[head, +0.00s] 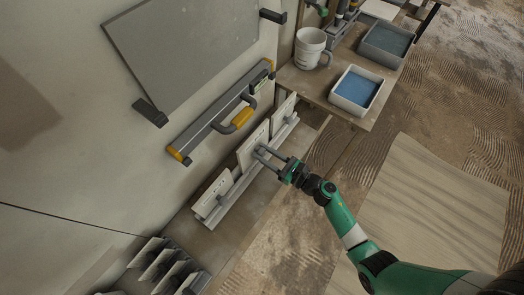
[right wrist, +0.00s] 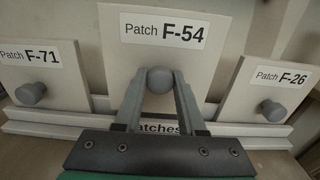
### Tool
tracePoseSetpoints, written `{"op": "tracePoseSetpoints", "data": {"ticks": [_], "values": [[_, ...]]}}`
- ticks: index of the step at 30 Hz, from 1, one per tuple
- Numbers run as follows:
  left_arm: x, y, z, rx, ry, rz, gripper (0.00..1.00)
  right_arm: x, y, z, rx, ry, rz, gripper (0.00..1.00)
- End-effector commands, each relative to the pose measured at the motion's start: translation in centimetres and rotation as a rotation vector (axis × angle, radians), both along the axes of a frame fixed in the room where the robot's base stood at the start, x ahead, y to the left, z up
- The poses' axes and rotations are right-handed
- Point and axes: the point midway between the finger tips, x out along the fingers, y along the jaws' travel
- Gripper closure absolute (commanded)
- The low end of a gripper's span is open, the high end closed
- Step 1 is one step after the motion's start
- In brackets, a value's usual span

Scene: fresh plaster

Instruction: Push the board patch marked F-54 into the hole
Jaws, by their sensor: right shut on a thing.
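The board patch F-54 (right wrist: 165,43) is a pale square board with a round grey knob (right wrist: 160,79) and a black-on-white label. It stands upright in the middle of a rack labelled "Patches" (right wrist: 60,128); in the head view it is the middle board (head: 247,150). My right gripper (head: 262,156) is shut on its knob, one finger on each side in the right wrist view. Patch F-71 (right wrist: 62,80) stands to its left and patch F-26 (right wrist: 245,95) to its right. I cannot make out the hole. My left gripper is not in view.
A level with yellow ends (head: 215,115) and a large grey board (head: 185,50) are on the wall above the rack. Another holder (head: 165,265) sits at the lower left.

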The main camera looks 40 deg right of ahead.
Motion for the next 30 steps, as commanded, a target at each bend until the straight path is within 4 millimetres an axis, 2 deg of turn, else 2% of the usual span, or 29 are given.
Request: {"op": "tracePoseSetpoints", "data": {"ticks": [12, 30], "values": [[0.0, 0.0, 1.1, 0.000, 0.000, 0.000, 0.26, -4.7, -0.8, 0.1, 0.001, 0.000, -0.002, 1.00], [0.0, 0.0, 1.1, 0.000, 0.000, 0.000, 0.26, -5.0, -0.8, 0.1, 0.000, -0.001, 0.000, 1.00]]}}
